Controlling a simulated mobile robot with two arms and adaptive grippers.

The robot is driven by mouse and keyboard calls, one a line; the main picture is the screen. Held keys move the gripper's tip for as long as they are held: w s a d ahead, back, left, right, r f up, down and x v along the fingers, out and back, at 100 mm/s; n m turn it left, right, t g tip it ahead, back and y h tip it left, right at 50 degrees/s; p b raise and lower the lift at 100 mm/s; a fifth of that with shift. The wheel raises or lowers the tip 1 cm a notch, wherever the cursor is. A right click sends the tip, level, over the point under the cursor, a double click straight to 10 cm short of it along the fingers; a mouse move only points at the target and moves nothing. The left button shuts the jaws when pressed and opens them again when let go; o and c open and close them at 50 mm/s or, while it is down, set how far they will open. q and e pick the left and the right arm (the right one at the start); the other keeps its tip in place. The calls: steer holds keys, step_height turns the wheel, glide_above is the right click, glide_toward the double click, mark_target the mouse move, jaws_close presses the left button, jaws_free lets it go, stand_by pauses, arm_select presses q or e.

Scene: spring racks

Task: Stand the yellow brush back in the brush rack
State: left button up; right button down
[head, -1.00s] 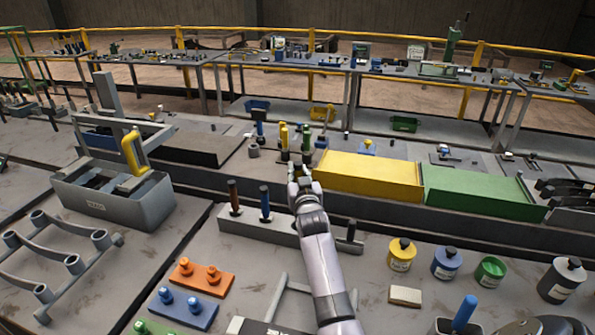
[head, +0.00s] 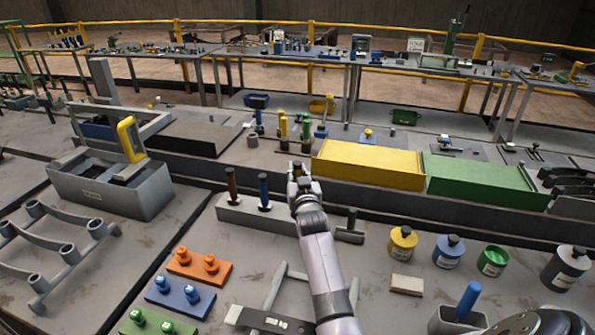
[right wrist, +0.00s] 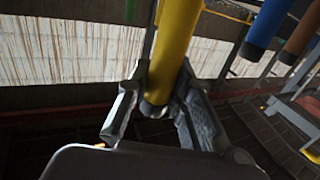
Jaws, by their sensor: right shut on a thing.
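My right gripper (head: 302,177) is shut on the yellow brush, whose handle shows upright between the fingers in the right wrist view (right wrist: 175,45). In the head view the gripper and arm hide most or all of this brush. The grey brush rack (head: 232,214) is just left of the gripper in the head view. A brown handle (head: 231,182) and a blue handle (head: 264,189) stand upright in it. They also show at the right of the wrist view, blue (right wrist: 266,26) and brown (right wrist: 303,38). The rack's right part is hidden behind my arm. My left gripper is not in view.
A dark-handled piece (head: 350,228) stands right of my arm. A yellow box (head: 368,164) and a green box (head: 480,183) stand behind. A grey bin (head: 110,192) is at left. Orange (head: 198,268) and blue (head: 180,297) peg blocks lie in front.

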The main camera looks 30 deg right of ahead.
stand_by(0.3)
steer(key=shift+f+b, duration=2.55)
steer(key=shift+f, duration=0.8)
steer(key=c, duration=1.4)
jaws_free()
steer(key=shift+o, duration=0.4)
steer(key=o, duration=0.4)
steer(key=shift+o, duration=0.2)
steer(key=shift+r, duration=0.1)
steer(key=shift+r+p, duration=3.15)
steer(key=shift+r, duration=0.4)
